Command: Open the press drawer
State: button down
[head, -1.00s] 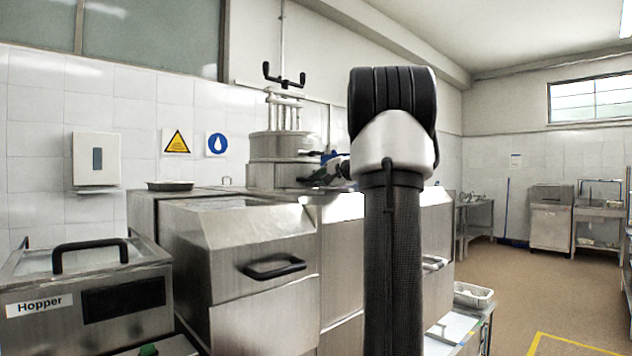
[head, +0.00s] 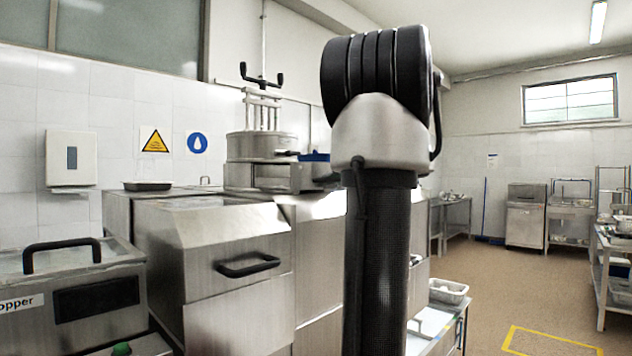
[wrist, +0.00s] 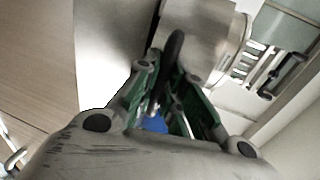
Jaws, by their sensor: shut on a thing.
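The steel press (head: 262,147) stands on the counter in the head view, a round drum with a black T-handle above. A box-like steel drawer (head: 305,178) sticks out of its lower part to the right, toward my arm. In the wrist view, my gripper (wrist: 166,76) has its green fingers closed around a black bar handle (wrist: 174,48). The handle runs up to a steel face (wrist: 205,38), which looks like the drawer front. In the head view my gripper is hidden behind my arm, as is the drawer's right end.
A steel cabinet (head: 235,290) with a black handle stands below and left of the press. The hopper (head: 70,290) is at the far left. Open floor (head: 500,270) lies beyond.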

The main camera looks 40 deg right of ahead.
jog(key=f+v, duration=0.1)
jog(key=v, duration=0.7)
jog(key=shift+s+f, duration=0.35)
jog(key=shift+f, duration=0.05)
jog(key=c, duration=1.5)
grip_release()
jog(key=shift+s+d, duration=0.1)
jog(key=shift+s, duration=0.1)
jog(key=v, duration=1.2)
jog(key=shift+r, duration=0.1)
